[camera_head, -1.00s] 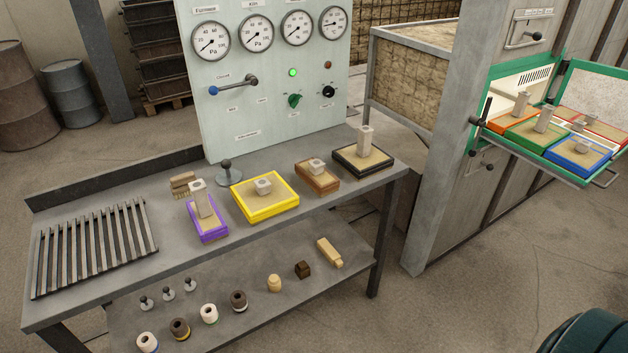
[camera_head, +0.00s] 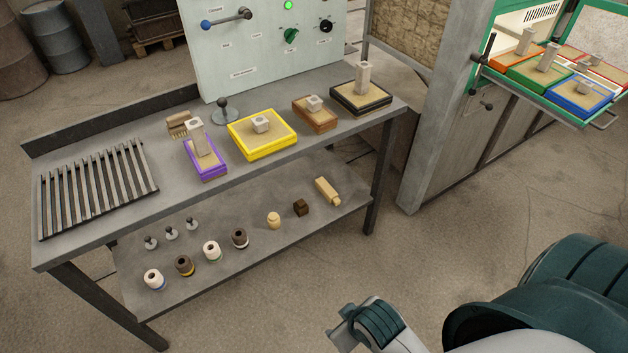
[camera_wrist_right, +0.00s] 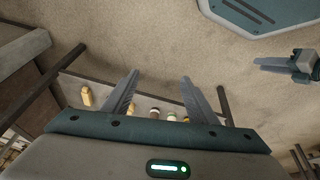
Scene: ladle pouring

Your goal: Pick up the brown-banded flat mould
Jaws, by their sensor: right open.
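The brown-banded flat mould (camera_head: 315,118) lies on the bench top. It has a brown frame, a sandy top and a low grey block on it. It sits between the yellow mould (camera_head: 262,133) and the black mould (camera_head: 361,97). I cannot make it out in the right wrist view. My right gripper (camera_wrist_right: 160,76) is open and empty in the right wrist view, with the lower shelf beyond its fingers. In the head view only my arm parts show at lower right. What seems to be my left gripper (camera_wrist_right: 288,64) shows at the right wrist view's edge; its jaw state is unclear.
A purple mould (camera_head: 205,160) with a tall block stands left of the yellow one. A slatted rack (camera_head: 98,188) covers the bench's left end. Several cups and blocks stand on the lower shelf (camera_head: 245,270). Floor in front is clear.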

